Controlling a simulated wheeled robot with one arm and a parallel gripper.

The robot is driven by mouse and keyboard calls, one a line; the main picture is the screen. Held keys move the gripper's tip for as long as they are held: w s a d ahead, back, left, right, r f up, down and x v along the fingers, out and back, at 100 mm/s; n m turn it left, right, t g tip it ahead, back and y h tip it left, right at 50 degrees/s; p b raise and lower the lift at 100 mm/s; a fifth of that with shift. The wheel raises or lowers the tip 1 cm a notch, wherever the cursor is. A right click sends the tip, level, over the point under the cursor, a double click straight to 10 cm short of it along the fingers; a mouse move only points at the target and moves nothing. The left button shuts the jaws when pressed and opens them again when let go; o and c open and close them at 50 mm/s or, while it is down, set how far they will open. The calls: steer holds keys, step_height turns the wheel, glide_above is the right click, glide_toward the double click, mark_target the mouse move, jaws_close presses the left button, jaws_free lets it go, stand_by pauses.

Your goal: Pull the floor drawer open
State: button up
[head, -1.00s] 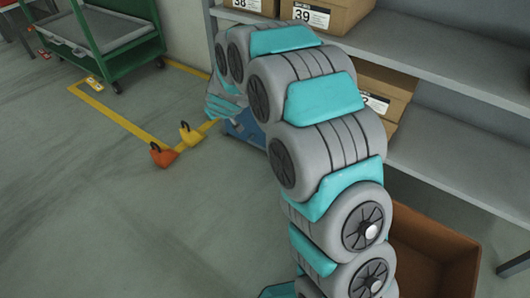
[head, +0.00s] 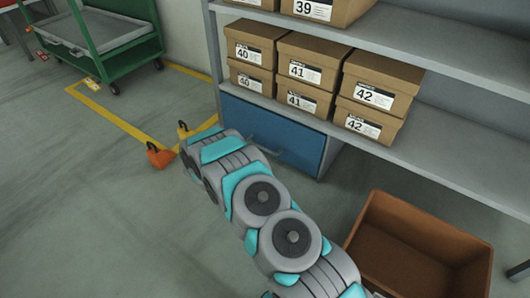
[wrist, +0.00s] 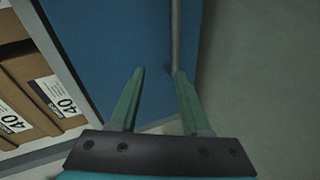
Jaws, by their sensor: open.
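The floor drawer has a blue front (head: 300,147), low under the bottom shelf, and looks closed. Its grey bar handle (head: 268,149) runs across the front, partly hidden by my arm. In the wrist view the blue front (wrist: 112,45) fills the middle left, and the handle (wrist: 176,35) runs down from the top edge. My gripper (wrist: 160,73) is open and empty, with its green fingers pointing along the drawer front. The handle's lower end shows close by the right fingertip; I cannot tell whether they touch. In the head view my arm hides the gripper.
Shoe boxes (head: 310,62) stand stacked on the shelf (head: 450,120) above the drawer. An open brown bin (head: 385,250) is on the floor at right. Orange (head: 160,155) and yellow (head: 184,130) objects lie by the yellow floor line. A green cart (head: 135,52) stands back left.

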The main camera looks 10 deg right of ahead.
mark_target(265, 150)
steer(key=s+d+f+h, duration=0.3)
steer(key=f, duration=0.1)
steer(key=shift+n, duration=0.4)
steer(key=b+x, duration=0.1)
steer(key=x, duration=0.6)
steer(key=shift+w+d+f, duration=0.2)
steer(key=shift+w+d, duration=0.05)
steer(key=shift+d, duration=0.05)
jaws_close()
stand_by(0.8)
